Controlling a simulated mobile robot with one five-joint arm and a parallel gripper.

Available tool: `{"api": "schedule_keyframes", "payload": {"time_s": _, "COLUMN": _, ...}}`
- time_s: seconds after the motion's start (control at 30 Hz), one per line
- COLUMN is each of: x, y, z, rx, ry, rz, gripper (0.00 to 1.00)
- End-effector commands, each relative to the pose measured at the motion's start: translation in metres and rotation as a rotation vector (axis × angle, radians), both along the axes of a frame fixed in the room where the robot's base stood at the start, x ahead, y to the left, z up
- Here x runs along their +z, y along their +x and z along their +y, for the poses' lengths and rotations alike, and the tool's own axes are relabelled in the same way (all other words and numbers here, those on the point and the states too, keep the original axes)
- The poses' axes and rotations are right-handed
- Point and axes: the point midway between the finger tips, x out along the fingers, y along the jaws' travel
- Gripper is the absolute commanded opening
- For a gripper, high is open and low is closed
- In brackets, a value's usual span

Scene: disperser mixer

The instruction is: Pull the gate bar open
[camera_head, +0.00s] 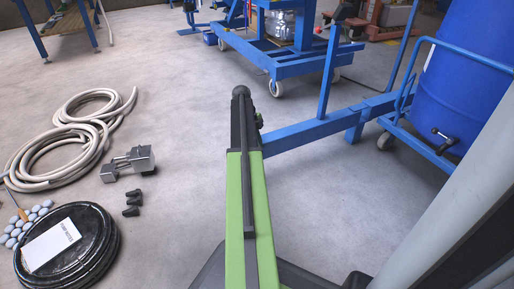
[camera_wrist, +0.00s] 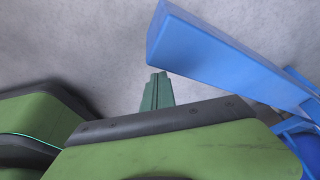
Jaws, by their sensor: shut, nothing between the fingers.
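The gate bar looks to be the long blue bar (camera_head: 318,131) in the head view. It runs from beside my arm to the blue cart at right, and its near left end meets the arm's outline. In the wrist view the blue bar (camera_wrist: 225,58) slants down to the right from its squared free end. My gripper (camera_wrist: 157,76) shows there as dark green fingers, shut and empty, with tips just below that free end. They look apart from it, but the depth is unclear. In the head view I cannot make out the fingers clearly.
A blue drum (camera_head: 460,80) stands on the cart at right. A wheeled blue frame (camera_head: 285,62) stands at the back. At left lie a coiled hose (camera_head: 75,135), a black coil (camera_head: 95,250) and a grey metal part (camera_head: 128,164).

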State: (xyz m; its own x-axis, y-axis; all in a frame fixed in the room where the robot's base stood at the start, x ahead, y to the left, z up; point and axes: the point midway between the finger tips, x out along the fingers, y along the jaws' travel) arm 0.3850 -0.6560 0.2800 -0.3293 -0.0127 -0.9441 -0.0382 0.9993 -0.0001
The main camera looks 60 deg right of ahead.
Motion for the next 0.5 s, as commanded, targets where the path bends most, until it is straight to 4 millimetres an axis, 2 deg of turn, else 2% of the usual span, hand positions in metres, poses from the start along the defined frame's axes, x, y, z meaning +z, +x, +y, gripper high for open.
{"api": "schedule_keyframes", "payload": {"time_s": 0.23, "x": 0.000, "y": -0.006, "z": 0.009, "rx": 0.002, "ry": 0.001, "rz": 0.000, "gripper": 0.00}}
{"api": "schedule_keyframes", "payload": {"time_s": 0.4, "x": 0.000, "y": -0.024, "z": 0.029, "rx": 0.003, "ry": 0.000, "rz": 0.000, "gripper": 0.00}}
{"api": "schedule_keyframes", "payload": {"time_s": 0.43, "x": 0.016, "y": -0.019, "z": 0.023, "rx": 0.003, "ry": 0.000, "rz": 0.000, "gripper": 0.00}}
{"api": "schedule_keyframes", "payload": {"time_s": 0.5, "x": 0.035, "y": -0.014, "z": 0.018, "rx": 0.002, "ry": 0.000, "rz": 0.000, "gripper": 0.00}}
